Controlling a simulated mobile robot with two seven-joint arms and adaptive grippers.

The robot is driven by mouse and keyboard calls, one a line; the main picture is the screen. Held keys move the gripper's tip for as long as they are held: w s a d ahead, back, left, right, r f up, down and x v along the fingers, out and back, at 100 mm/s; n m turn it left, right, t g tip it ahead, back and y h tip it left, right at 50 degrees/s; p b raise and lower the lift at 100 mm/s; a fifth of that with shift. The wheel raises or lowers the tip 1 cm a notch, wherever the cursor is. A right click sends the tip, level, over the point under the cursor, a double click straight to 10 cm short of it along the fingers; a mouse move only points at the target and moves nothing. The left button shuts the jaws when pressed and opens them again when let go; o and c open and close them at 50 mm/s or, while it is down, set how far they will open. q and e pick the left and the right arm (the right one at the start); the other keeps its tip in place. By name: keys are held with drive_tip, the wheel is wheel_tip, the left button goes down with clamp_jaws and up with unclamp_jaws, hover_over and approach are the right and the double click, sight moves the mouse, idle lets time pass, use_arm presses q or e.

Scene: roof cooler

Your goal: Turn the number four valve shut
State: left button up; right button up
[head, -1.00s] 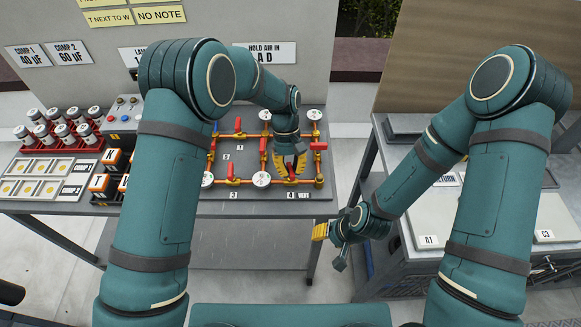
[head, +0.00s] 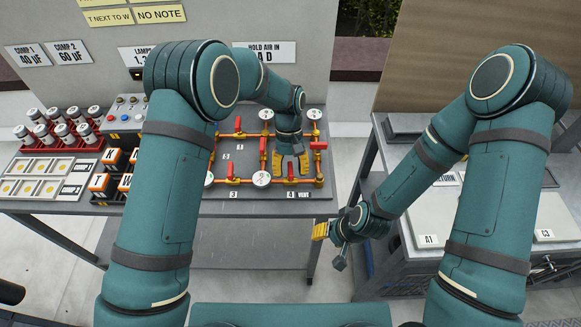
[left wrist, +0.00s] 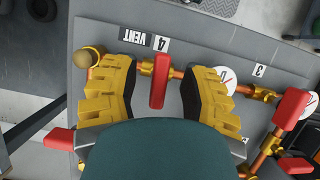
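The number four valve's red handle (left wrist: 161,80) shows in the left wrist view, beside the label "4 VENT" (left wrist: 146,40). It stands across the copper pipe rather than along it. My left gripper (left wrist: 163,92) is open, with one yellow finger on each side of the handle and visible gaps between fingers and handle.
The board (head: 225,155) carries several other red-handled valves, including the one at label 3 (head: 232,182). A white gauge (head: 262,178) sits close to the left gripper. Capacitors in a red rack (head: 60,133) stand at left. A side cart (head: 440,228) is at right.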

use_arm(q)
drive_tip(key=shift+r, duration=0.1)
drive_tip(key=v, duration=1.2)
idle(0.4)
